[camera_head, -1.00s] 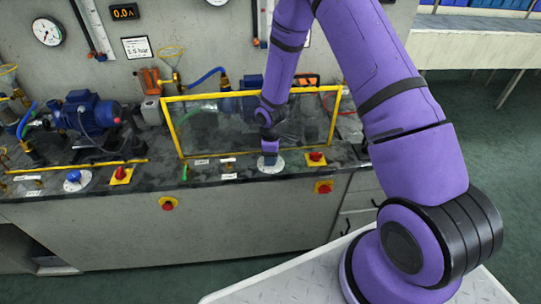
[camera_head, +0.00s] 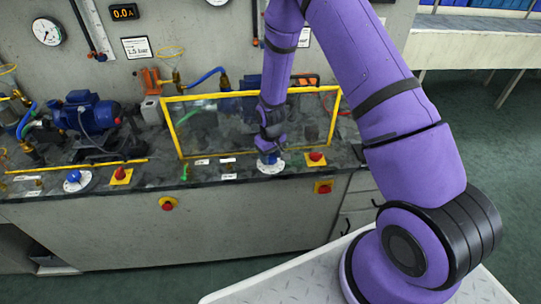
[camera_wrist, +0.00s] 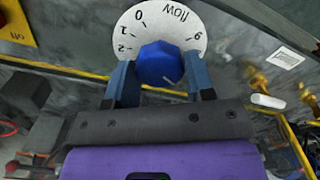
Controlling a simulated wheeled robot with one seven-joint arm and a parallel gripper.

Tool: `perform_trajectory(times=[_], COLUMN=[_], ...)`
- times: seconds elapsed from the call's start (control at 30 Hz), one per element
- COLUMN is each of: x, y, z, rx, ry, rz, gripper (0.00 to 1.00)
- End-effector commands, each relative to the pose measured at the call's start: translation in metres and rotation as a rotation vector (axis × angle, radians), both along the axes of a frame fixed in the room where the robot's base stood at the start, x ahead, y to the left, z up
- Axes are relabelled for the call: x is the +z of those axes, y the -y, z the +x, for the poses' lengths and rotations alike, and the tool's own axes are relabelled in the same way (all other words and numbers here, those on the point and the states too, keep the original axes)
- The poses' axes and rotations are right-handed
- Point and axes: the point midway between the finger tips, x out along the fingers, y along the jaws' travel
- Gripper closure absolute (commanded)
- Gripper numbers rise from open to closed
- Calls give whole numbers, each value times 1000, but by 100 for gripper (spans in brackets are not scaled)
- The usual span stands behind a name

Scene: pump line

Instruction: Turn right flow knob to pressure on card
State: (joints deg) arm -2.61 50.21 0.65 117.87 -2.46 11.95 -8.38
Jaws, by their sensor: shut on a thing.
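The right flow knob is blue and faceted, on a round white dial plate (camera_head: 271,168) on the bench top. In the wrist view the knob (camera_wrist: 159,63) sits at the middle of the dial plate (camera_wrist: 183,20), which has numbers and the word "flow". My gripper (camera_wrist: 160,72) is shut on the knob, with one blue finger on each side. In the head view my gripper (camera_head: 268,155) reaches down to the dial and hides most of the knob. The card (camera_head: 140,47) on the wall appears to read 1.5 bar.
A yellow-framed clear guard (camera_head: 215,125) stands just behind the dial. A red knob on a yellow plate (camera_head: 316,158) is close on the right. Another blue knob (camera_head: 73,176) and red knob (camera_head: 120,174) are at the left. A round gauge (camera_head: 47,31) hangs upper left.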

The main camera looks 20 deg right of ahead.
Motion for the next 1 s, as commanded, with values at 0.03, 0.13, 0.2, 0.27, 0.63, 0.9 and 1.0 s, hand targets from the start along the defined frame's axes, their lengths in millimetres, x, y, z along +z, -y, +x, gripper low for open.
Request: perform_trajectory(times=[0.03,0.13,0.2,0.27,0.63,0.9,1.0], x=[0,0,0,0,0,0,0], y=[0,0,0,0,0,1,1], z=[1,1,1,1,1,1,1], rx=[-41,-137,-203,-260,-607,-819,-878], ry=[1,2,2,2,2,2,2], rz=[-1,0,0,-1,0,0,0], gripper=[75,75,75,75,75,75,75])
